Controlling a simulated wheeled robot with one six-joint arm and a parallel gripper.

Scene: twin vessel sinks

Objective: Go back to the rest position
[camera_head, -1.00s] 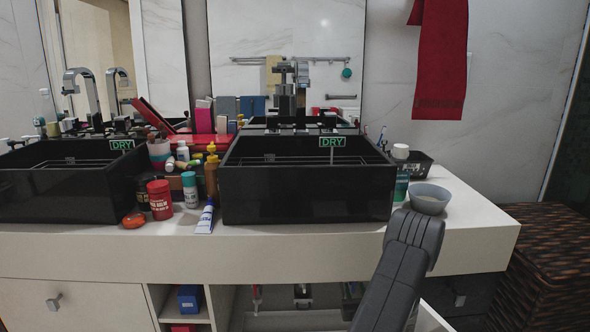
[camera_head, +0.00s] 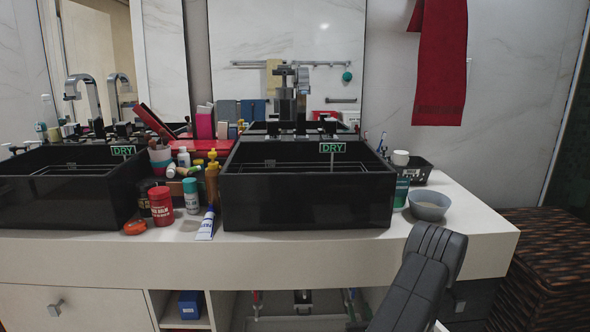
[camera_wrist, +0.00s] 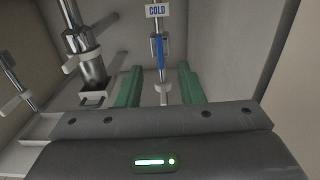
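My gripper (camera_wrist: 160,88) shows in the wrist view as two green fingers spread apart, with nothing held between them. It points into a pale space with pipes. A valve with a blue handle (camera_wrist: 161,52) stands beyond the fingers, under a white COLD sign (camera_wrist: 158,11). I cannot tell whether the fingers touch anything. In the head view my dark grey arm bends down in front of the counter at the lower right. My gripper itself is not seen there.
Metal pipework (camera_wrist: 88,58) stands at the left in the wrist view. The white counter (camera_head: 300,255) carries two black sinks (camera_head: 305,200), bottles and a grey bowl (camera_head: 429,204). A brown woven basket (camera_head: 550,262) stands at the right. Open shelving lies below the counter.

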